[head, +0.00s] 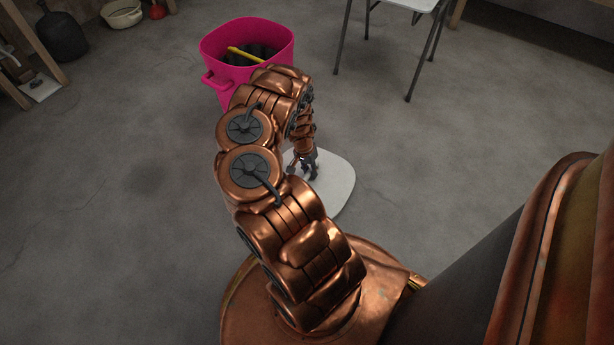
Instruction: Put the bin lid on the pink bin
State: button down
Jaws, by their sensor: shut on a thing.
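The pink bin (222,50) stands on the floor at the top, left of centre, with its top open. Dark contents and a yellow item (245,56) show inside it. The bin lid (335,188) is a pale, flat, rounded plate to the right of my arm and nearer to me than the bin. My gripper (309,172) points down at the lid and is shut on it. The exact grip point is too small to make out. My arm hides the left part of the lid and part of the bin's lower front. The lid is apart from the bin's rim.
A light-topped chair or stool with thin dark legs (437,50) stands right of the bin. The grey floor on the left is clear.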

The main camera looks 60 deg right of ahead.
jog(key=shift+r+p, duration=2)
jog(key=shift+r, duration=0.05)
